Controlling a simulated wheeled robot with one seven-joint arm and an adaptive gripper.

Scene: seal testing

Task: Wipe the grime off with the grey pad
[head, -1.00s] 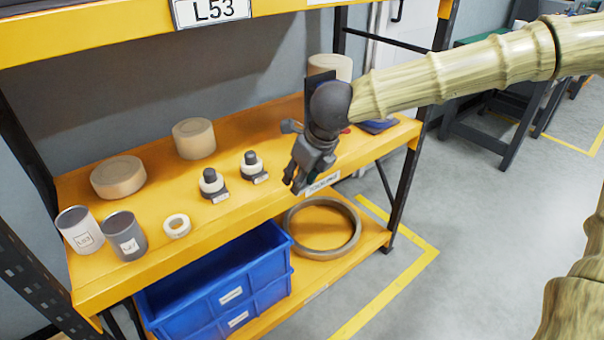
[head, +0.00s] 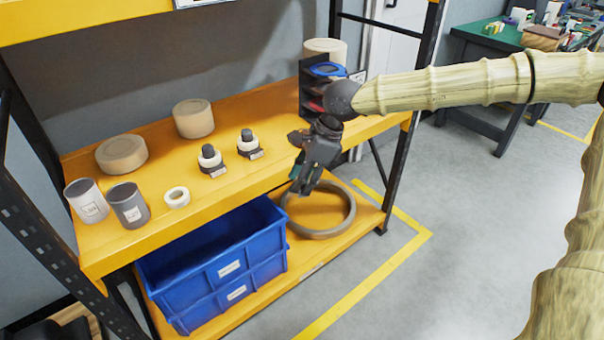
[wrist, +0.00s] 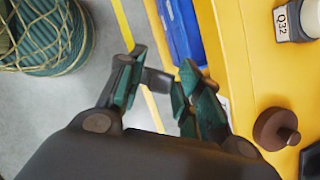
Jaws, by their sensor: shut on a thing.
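My gripper (head: 308,178) hangs at the front edge of the yellow shelf (head: 240,170), pointing down, right of the two small fixtures. In the wrist view my gripper (wrist: 158,85) has its teal-faced fingers closed on a small dark grey piece (wrist: 155,80), which looks like the grey pad. Most of the pad is hidden by the fingers. I cannot make out any grime patch in either view. A brown knobbed disc (wrist: 275,130) stands on the shelf beside my gripper in the wrist view.
Two fixtures with white rings (head: 210,160) (head: 249,145), two cups (head: 86,201) (head: 128,204), a small white ring (head: 177,197) and tan round blocks (head: 121,154) (head: 193,119) stand on the shelf. Blue bins (head: 215,270) and a large ring (head: 320,212) lie below.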

